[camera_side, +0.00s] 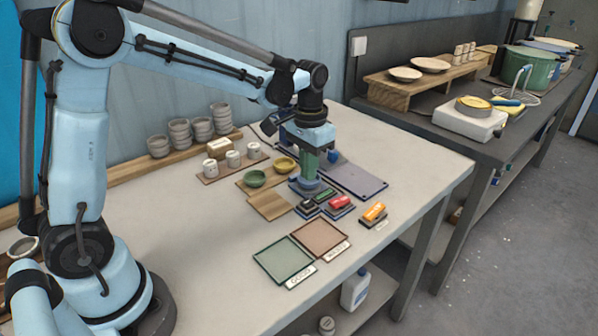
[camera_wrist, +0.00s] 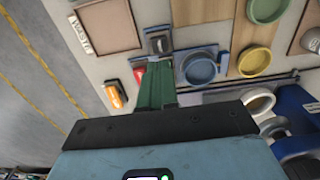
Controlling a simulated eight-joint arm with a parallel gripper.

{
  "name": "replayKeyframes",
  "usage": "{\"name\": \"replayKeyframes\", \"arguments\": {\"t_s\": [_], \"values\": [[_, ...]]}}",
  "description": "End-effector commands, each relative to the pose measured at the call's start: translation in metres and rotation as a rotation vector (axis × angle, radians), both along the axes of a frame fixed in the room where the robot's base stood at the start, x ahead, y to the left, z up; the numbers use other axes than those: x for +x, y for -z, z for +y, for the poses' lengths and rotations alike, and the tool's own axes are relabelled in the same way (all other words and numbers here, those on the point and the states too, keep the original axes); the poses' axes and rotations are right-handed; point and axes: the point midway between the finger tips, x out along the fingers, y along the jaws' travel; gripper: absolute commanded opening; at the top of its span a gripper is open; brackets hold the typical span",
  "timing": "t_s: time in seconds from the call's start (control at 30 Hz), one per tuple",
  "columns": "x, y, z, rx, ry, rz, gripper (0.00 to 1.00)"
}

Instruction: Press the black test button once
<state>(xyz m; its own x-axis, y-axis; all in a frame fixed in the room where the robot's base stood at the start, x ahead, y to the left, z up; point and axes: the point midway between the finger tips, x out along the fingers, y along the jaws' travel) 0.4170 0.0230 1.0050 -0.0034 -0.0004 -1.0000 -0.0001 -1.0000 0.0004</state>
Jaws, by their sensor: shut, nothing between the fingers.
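A black button (camera_side: 306,207) sits on a small pad at the front left of a group of coloured blocks on the table. It also shows in the wrist view (camera_wrist: 158,43), just beyond my fingertips.
Green (camera_side: 255,178) and yellow (camera_side: 284,165) bowls stand left of my gripper. A wooden board (camera_side: 268,205) lies left of the button. Green (camera_side: 281,259) and brown (camera_side: 319,236) trays lie in front. A blue-edged panel (camera_side: 356,181) lies right. The front table is mostly free.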

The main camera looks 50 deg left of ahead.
Motion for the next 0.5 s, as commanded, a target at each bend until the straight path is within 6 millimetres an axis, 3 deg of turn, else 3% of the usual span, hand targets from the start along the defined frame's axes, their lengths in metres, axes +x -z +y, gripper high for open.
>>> {"name": "replayKeyframes", "arguments": {"t_s": [0.23,0.5], "values": [[-0.001,-0.042,0.000,0.000,0.000,0.001,0.00],[0.000,-0.064,0.000,0.000,0.000,0.001,0.00]]}}
